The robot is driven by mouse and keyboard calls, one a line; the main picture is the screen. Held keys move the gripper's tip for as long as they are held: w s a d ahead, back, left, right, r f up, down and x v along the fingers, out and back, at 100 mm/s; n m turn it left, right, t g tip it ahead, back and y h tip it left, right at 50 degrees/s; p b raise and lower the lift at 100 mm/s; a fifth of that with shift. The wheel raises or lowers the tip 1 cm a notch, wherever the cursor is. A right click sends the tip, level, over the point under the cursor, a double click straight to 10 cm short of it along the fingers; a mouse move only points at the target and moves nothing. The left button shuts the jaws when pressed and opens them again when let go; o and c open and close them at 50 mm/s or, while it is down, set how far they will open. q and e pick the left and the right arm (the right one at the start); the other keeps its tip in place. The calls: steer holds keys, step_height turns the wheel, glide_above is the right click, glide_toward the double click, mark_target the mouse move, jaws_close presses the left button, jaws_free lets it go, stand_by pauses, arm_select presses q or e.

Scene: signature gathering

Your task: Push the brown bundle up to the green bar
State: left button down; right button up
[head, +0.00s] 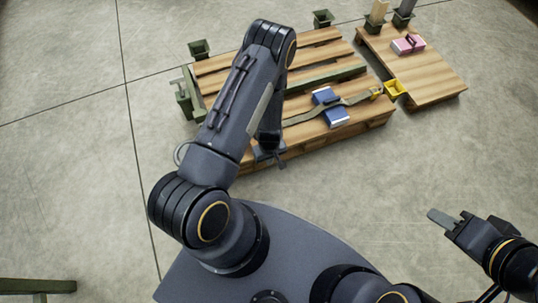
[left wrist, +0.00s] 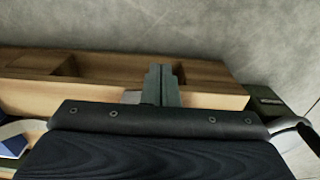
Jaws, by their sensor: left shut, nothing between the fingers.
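The green bar (head: 325,78) lies across the wooden pallet, partly covered by my left arm. I cannot see a brown bundle in either view; my left arm hides part of the pallet. My left gripper (head: 277,160) points down by the near edge of the pallet, in front of the bar. In the left wrist view its fingers (left wrist: 160,86) are together and empty beside the pallet wood (left wrist: 215,100). My right gripper (head: 452,221) is over the floor at the right, clear of the pallet; its finger gap is unclear.
A blue book (head: 329,107) lies on the pallet (head: 365,118) under an olive strap (head: 299,118). A yellow holder (head: 395,88) sits between this pallet and a smaller one (head: 435,78) carrying a pink bundle (head: 408,44). Floor in front is clear.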

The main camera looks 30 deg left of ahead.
arm_select(q)
steer(key=shift+w+a+f+b, duration=0.45)
steer(key=shift+w+a+f, duration=0.15)
steer(key=shift+w+a, duration=0.15)
steer(key=shift+w+a+f+b, duration=0.4)
steer(key=shift+w+a+f, duration=0.2)
steer(key=shift+a, duration=0.15)
arm_select(e)
steer(key=shift+f, duration=1.25)
